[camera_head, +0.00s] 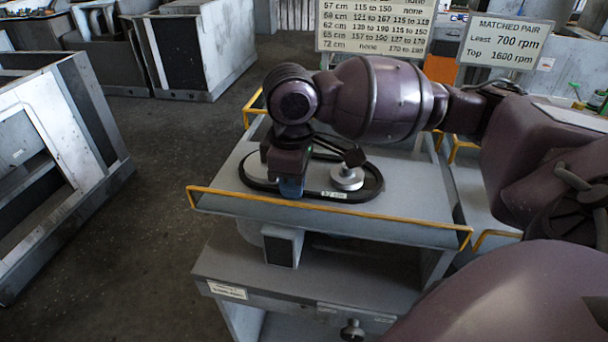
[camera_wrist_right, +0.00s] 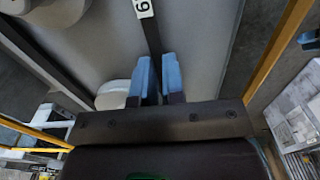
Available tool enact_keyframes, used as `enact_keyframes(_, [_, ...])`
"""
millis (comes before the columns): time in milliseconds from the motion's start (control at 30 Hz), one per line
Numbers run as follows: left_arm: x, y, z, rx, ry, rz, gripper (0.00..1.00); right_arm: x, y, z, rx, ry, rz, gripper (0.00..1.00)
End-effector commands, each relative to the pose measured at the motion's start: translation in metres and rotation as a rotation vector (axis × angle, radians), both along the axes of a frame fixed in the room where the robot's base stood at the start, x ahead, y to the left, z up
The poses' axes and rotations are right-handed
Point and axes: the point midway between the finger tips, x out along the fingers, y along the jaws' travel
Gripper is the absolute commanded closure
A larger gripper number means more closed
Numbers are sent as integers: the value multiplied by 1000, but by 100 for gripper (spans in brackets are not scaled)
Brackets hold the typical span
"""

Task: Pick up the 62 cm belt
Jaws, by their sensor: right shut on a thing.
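The belt (camera_head: 350,197) is a black oval loop on the grey tray top (camera_head: 226,190) in the head view. It carries a small white label whose text is hard to read there; in the right wrist view one digit of it shows on the belt (camera_wrist_right: 152,38). My right gripper (camera_head: 291,187) is at the belt's near left side, fingers pointing down. In the right wrist view the blue fingers of this gripper (camera_wrist_right: 159,78) are shut on the belt strip between them. My left gripper is not in view.
A silver stepped pulley (camera_head: 347,178) stands inside the loop's right end. A yellow rail (camera_head: 330,211) edges the tray's front. Signs with belt lengths (camera_head: 375,25) and a matched pair (camera_head: 505,42) stand behind. A grey frame (camera_head: 60,150) is at left, with open floor between.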

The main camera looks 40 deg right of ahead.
Motion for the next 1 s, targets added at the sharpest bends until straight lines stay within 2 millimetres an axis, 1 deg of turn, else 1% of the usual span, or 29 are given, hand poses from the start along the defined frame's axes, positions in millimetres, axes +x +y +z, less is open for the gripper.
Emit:
enact_keyframes(167, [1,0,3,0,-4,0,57,1,0,8,0,-4,0,100])
enact_keyframes(267, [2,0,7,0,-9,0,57,1,0,23,0,-6,0,100])
enact_keyframes(367, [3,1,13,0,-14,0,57,1,0,44,1,-9,-1,100])
enact_keyframes(567, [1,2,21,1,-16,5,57,0,0,96,1,-10,1,100])
enact_keyframes(700, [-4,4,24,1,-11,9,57,0,0,132,0,-9,0,100])
enact_keyframes(800, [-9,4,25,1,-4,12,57,0,1,154,1,-7,1,100])
enact_keyframes(900, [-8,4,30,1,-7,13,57,0,0,171,0,-5,-1,100])
enact_keyframes(1000, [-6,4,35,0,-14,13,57,0,0,185,0,-4,-1,100])
